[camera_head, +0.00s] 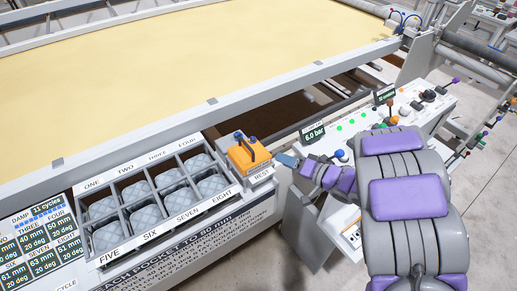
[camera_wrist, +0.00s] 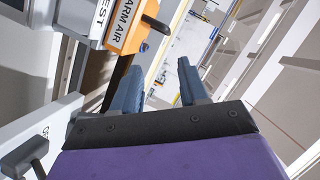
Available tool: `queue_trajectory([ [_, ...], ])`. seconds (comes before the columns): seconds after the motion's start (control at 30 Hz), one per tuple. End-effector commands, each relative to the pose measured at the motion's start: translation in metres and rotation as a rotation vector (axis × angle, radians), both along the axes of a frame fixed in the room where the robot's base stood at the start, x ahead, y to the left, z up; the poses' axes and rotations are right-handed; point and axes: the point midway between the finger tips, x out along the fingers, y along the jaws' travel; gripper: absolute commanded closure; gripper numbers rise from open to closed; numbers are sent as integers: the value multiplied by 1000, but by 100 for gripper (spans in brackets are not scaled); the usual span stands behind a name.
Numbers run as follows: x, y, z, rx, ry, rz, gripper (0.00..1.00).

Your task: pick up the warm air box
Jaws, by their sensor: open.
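The warm air box (camera_head: 242,158) is orange with a dark handle and a blue knob on top. It sits on the rest (camera_head: 262,176) at the right end of the pocket tray. In the wrist view the box (camera_wrist: 117,36) is at the top left, partly cut off, with its label and dark handle showing. My gripper (camera_head: 287,161) is just right of the box in the head view. In the wrist view its two blue-grey fingers (camera_wrist: 160,66) are apart with nothing between them. The box lies beyond and left of the fingers, with a visible gap.
The tray (camera_head: 146,173) holds grey quilted pads in numbered pockets left of the box. A control panel (camera_head: 375,127) with buttons and levers stands to the right. A long grey rail (camera_head: 215,106) and yellow quilt (camera_head: 180,60) lie behind the box.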

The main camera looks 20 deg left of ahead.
Motion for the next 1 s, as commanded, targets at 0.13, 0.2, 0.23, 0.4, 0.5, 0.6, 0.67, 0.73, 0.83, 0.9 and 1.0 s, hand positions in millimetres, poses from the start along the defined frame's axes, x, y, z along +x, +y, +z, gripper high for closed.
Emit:
queue_trajectory([
  [0.13, -3, 7, -1, 38, 19, 21, 56],
  [0.2, 1, 16, -4, 37, 19, 22, 56],
  [0.23, 3, 21, -5, 37, 18, 22, 56],
  [0.4, 17, 58, -14, 30, 13, 24, 56],
  [0.5, 24, 78, -18, 30, 14, 22, 56],
  [0.6, 30, 95, -24, 27, 16, 22, 56],
  [0.67, 34, 103, -25, 27, 15, 20, 56],
  [0.73, 38, 109, -26, 28, 15, 19, 56],
  [0.83, 41, 113, -26, 30, 15, 19, 56],
  [0.9, 42, 113, -26, 31, 15, 17, 56],
  [1.0, 42, 116, -26, 32, 14, 18, 56],
])
